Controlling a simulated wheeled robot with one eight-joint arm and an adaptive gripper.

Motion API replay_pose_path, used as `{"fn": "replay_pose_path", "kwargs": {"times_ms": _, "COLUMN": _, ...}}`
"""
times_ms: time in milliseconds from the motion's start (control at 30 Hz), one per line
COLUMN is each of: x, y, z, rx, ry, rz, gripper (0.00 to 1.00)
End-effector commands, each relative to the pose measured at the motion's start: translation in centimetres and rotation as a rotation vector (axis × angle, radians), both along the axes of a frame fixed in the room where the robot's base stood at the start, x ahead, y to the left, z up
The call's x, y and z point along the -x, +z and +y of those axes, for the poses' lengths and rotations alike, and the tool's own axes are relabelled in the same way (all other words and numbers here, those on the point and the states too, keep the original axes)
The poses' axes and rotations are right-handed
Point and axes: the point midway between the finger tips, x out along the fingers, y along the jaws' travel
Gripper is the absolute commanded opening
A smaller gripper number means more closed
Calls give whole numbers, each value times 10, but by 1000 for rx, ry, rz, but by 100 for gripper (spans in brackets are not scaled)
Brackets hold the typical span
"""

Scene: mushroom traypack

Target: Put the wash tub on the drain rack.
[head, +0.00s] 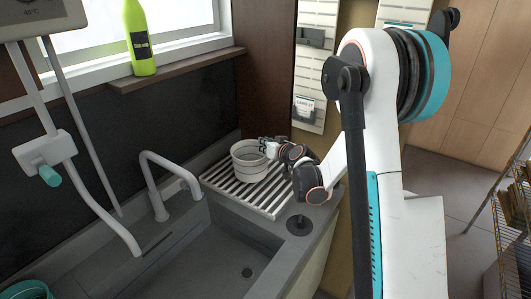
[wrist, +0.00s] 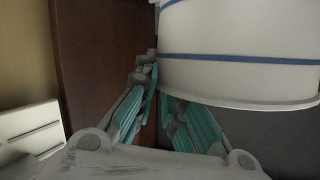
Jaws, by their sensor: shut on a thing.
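The wash tub (head: 249,165) is a white round tub, upright over the drain rack (head: 217,178), a set of pale slats beside the sink. I cannot tell whether its base touches the slats or hangs just above them. My gripper (head: 266,146) reaches in from the right and is shut on the tub's right side near the rim. In the wrist view the tub (wrist: 240,75) fills the upper right, with blue bands around its wall. My gripper's teal-padded fingers (wrist: 157,80) meet its left edge there, and one finger is partly hidden behind the tub.
The grey sink (head: 215,250) with a curved tap (head: 165,175) lies in front and left of the rack. A hanging spray hose (head: 115,225) is at the left. A green bottle (head: 139,40) stands on the window ledge. A wall stands close behind the rack.

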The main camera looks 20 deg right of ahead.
Motion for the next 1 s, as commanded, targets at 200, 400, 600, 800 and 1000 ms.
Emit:
{"fn": "replay_pose_path", "kwargs": {"times_ms": 200, "x": 0, "y": -25, "z": 0, "rx": 0, "ry": 0, "rz": 0, "gripper": 0}}
{"fn": "replay_pose_path", "kwargs": {"times_ms": 400, "x": 0, "y": -24, "z": 0, "rx": 0, "ry": 0, "rz": 0, "gripper": 0}}
{"fn": "replay_pose_path", "kwargs": {"times_ms": 600, "x": 0, "y": -26, "z": 0, "rx": 0, "ry": 0, "rz": 0, "gripper": 25}}
{"fn": "replay_pose_path", "kwargs": {"times_ms": 800, "x": 0, "y": -26, "z": 0, "rx": 0, "ry": 0, "rz": 0, "gripper": 30}}
{"fn": "replay_pose_path", "kwargs": {"times_ms": 1000, "x": 0, "y": -24, "z": 0, "rx": 0, "ry": 0, "rz": 0, "gripper": 30}}
